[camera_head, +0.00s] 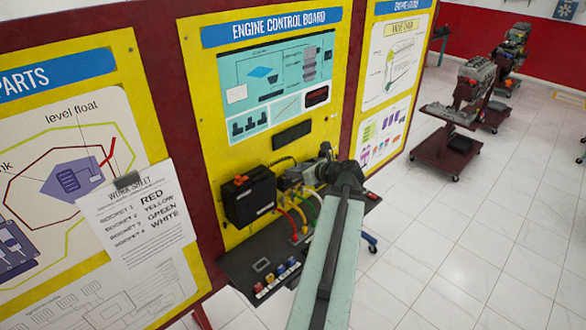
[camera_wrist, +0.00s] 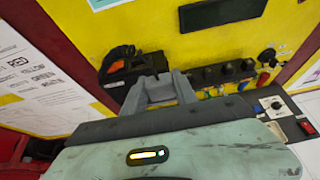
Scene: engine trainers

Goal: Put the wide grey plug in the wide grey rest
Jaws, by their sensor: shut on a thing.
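My gripper (camera_head: 318,168) is in front of the engine control board, just right of the black box. In the wrist view my gripper (camera_wrist: 160,88) has two grey fingers, shut on a grey piece between them. I take it as the wide grey plug (camera_wrist: 158,90); the fingers hide much of it. In the head view my arm and gripper cover the area around it. I cannot make out the wide grey rest in either view.
A black box (camera_head: 250,196) with an orange part is on the board. Black sockets (camera_wrist: 228,71) line the board at right. Red, yellow and green cables (camera_head: 300,215) hang below. A dark shelf (camera_head: 240,262) bears small coloured pieces.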

